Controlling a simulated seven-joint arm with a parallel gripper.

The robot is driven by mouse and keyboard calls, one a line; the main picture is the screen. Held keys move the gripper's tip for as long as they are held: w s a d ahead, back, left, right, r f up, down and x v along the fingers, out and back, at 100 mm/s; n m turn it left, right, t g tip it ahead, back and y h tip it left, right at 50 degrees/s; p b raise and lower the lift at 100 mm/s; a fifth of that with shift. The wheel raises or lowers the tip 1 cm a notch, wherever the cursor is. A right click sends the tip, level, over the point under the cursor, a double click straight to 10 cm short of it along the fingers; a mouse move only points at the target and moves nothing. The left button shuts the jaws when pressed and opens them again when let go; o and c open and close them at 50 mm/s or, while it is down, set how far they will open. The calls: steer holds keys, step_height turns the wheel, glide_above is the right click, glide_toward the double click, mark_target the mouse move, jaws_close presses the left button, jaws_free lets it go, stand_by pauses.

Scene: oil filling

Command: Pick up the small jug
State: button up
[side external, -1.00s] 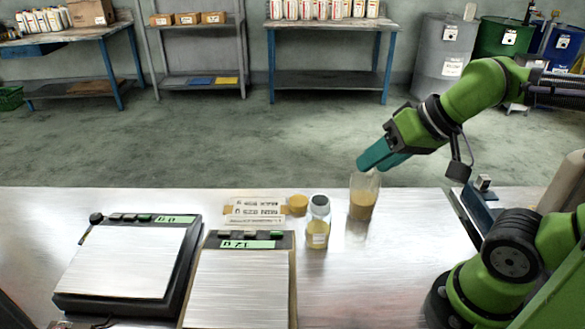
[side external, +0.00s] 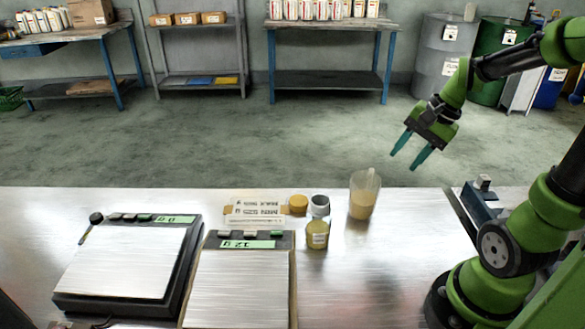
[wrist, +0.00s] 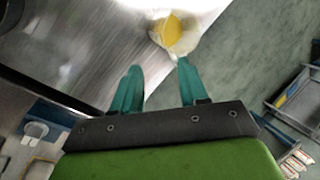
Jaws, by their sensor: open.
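The small jug (side external: 364,196) is a clear vessel with amber liquid in its lower part. It stands upright on the metal bench, to the right of a small bottle (side external: 317,234) holding yellow liquid. My gripper (side external: 404,161) has teal fingers, spread apart and empty. It hangs above and to the right of the jug, clear of it, in the side view. In the wrist view, the jug (wrist: 172,36) shows from above just beyond the open fingertips (wrist: 159,66), nearer the right finger. Its handle is hard to make out there.
Two scales (side external: 122,262) and (side external: 240,290) sit at the left and middle of the bench. Printed labels (side external: 256,210), a yellow round piece (side external: 298,204) and a grey round piece (side external: 320,203) lie near the bottle. A blue-grey fixture (side external: 482,205) is at the bench's right edge.

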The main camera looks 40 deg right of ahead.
mark_target(377, 177)
steer(key=s+d+f+m+t+y, duration=0.2)
steer(key=d+f+m+t+y, duration=0.15)
steer(key=d+m, duration=1)
steer(key=shift+m, duration=0.65)
steer(key=shift+w+a+r+x, duration=0.1)
steer(key=shift+a+r+x, duration=0.2)
steer(key=shift+x, duration=2.55)
steer(key=shift+w+a+r+x, duration=0.15)
steer(key=shift+a+r+x, duration=0.1)
steer(key=shift+x, duration=2.65)
steer(key=shift+w+a+r+x, duration=0.1)
steer(key=shift+a+r+x, duration=0.2)
steer(key=shift+x, duration=2.55)
jaws_close()
